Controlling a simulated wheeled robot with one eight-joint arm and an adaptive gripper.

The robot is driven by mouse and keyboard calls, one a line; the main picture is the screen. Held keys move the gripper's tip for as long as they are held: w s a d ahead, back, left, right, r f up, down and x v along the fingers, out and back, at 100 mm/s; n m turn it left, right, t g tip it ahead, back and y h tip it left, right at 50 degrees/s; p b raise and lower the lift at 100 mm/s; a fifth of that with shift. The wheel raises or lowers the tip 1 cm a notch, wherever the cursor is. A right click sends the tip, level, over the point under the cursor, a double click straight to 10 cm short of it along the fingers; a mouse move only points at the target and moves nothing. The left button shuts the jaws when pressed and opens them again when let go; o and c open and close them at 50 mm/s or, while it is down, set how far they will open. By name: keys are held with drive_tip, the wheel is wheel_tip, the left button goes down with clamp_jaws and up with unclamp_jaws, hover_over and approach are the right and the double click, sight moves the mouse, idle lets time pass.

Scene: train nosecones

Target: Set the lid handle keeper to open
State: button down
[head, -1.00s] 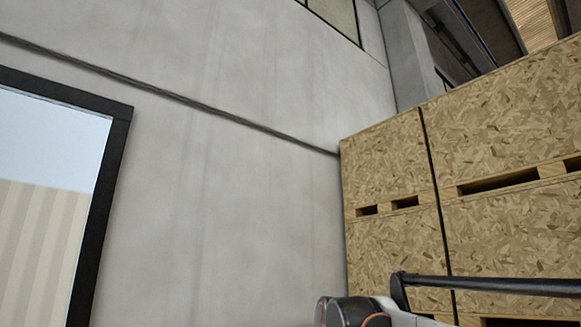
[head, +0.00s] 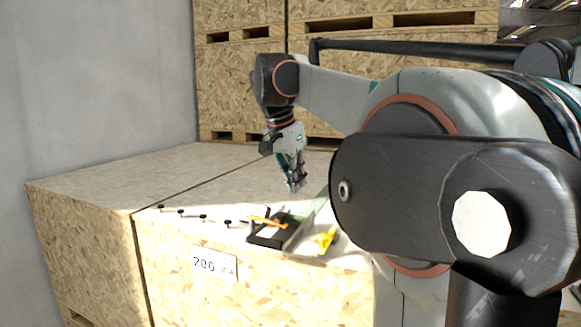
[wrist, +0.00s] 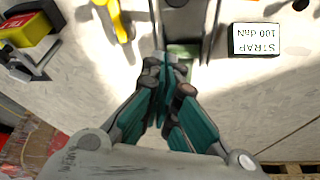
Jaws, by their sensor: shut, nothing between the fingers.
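My gripper (head: 294,186) points down above the crate top, its teal fingers closed together and empty; in the wrist view the fingertips (wrist: 168,62) meet in front of a small green patch (wrist: 183,50). A black frame-like fixture (head: 270,236) with an orange strip (head: 266,221) sits at the crate's front edge, left of and below my gripper in the head view. A yellow part (head: 326,241) lies to its right; a yellow part also shows in the wrist view (wrist: 115,18). I cannot tell which part is the lid handle keeper, or its setting.
The wooden crate (head: 165,240) carries several small black knobs (head: 203,216) and a "200" label (head: 213,264). The wrist view shows a "STRAP 100 daN" label (wrist: 256,39) and a yellow, red and black block (wrist: 30,28). Stacked crates (head: 235,90) stand behind.

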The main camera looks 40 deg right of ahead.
drive_tip(key=f, duration=0.1)
drive_tip(key=a+f+p, duration=0.1)
drive_tip(key=f, duration=0.1)
drive_tip(key=a+f, duration=0.1)
drive_tip(key=shift+s+a+f, duration=0.1)
drive_tip(key=shift+a+f, duration=0.1)
drive_tip(key=shift+a, duration=0.05)
